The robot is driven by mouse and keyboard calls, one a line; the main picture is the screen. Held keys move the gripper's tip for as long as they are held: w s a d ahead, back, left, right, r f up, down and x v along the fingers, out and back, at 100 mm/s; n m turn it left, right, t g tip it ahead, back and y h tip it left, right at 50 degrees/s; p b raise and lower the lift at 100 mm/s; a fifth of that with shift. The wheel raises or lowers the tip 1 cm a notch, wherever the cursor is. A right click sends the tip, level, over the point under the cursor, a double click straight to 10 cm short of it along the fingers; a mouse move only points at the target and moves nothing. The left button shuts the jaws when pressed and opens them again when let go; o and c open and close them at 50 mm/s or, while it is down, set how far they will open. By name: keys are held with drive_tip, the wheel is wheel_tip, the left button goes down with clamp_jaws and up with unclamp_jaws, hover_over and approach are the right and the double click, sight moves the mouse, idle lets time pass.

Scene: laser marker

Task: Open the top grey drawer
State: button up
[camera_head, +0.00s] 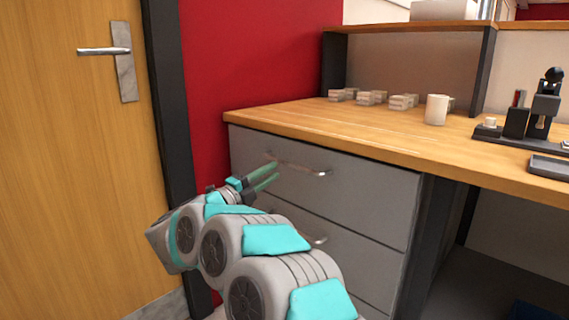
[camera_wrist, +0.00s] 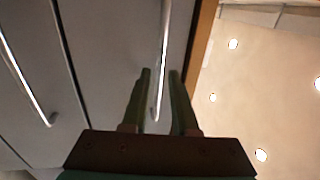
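The top grey drawer (camera_head: 370,195) is right under the wooden worktop and looks closed. Its slim metal bar handle (camera_head: 308,170) lies across the upper part of its front. My gripper (camera_head: 276,171) has its green fingers apart in front of the handle's left part. In the wrist view, the drawer front (camera_wrist: 110,40) fills the middle, and the handle (camera_wrist: 163,50) runs between the two fingertips of my gripper (camera_wrist: 160,72). The fingers are open, with gaps beside the bar. I cannot tell how deep the bar sits between them.
A lower drawer's handle (camera_head: 318,241) shows beside my arm, and in the wrist view (camera_wrist: 28,85). The worktop (camera_head: 300,118) overhangs the drawers and holds small stacked blocks, a white cup (camera_head: 437,109) and a black device (camera_head: 540,110). A wooden door (camera_head: 75,150) stands left.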

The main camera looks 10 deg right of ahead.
sight(286, 163)
drive_tip(key=x, duration=0.6)
drive_tip(key=shift+w+d, duration=0.15)
clamp_jaws()
idle(1.3)
